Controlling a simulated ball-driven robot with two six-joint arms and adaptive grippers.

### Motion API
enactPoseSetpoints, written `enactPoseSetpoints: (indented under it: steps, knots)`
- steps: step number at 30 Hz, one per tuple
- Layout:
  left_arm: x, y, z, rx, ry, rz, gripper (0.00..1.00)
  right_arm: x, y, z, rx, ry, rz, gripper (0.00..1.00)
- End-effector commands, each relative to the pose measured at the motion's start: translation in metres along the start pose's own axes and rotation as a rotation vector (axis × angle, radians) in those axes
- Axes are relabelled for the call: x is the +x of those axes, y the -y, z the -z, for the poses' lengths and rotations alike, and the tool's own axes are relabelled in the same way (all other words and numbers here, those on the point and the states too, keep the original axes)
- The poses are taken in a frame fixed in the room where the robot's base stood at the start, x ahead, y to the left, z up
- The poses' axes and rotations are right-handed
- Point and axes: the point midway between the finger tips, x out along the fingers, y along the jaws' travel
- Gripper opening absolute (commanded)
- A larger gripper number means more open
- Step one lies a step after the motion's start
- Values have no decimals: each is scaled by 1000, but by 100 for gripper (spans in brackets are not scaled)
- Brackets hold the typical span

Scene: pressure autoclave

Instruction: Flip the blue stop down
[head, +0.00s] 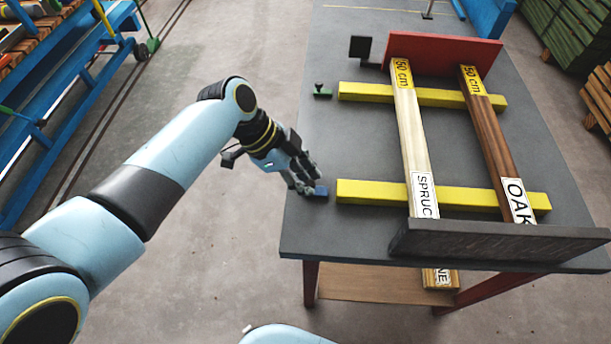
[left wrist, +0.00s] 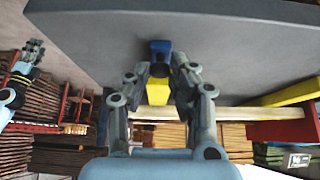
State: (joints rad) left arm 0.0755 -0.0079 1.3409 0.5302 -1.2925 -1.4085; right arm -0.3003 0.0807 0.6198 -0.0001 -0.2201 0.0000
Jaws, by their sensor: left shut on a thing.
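The small blue stop (head: 320,191) is at the left edge of the grey table, by the left end of the near yellow bar (head: 370,192). My left gripper (head: 308,184) reaches it from the left, with its fingers at table height. In the left wrist view the blue stop (left wrist: 160,54) shows between the fingertips of the left gripper (left wrist: 160,72), which is shut on it. Its fingers partly hide the stop, so I cannot tell its exact tilt. My right gripper (left wrist: 30,55) shows small at the left of the wrist view; its jaws are unclear.
A spruce board (head: 412,130) and an oak board (head: 492,140) lie across two yellow bars, between a red plate (head: 440,52) and a dark rail (head: 490,240). A green stop (head: 322,91) and a black square (head: 360,47) stand farther back.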

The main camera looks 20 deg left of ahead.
Motion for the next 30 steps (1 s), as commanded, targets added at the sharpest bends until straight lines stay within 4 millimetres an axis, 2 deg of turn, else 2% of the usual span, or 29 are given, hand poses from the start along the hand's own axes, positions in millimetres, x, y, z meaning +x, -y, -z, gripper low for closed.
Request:
enactPoseSetpoints:
  steps: [1,2,7,17,20,30]
  knots:
    - [0,0,0,-1,0,0,0,0,0,0,0,0,0,40]
    - [0,0,0,-1,0,0,22,0,0,0,0,0,0,40]
    - [0,0,0,-1,0,0,43,0,0,0,0,0,0,40]
    - [-5,0,0,0,1,2,43,0,-1,1,0,-2,-1,40]
    - [-18,1,-1,1,2,3,43,0,0,1,0,-1,0,40]
    - [-92,0,-1,2,3,3,43,0,0,0,0,-1,0,40]
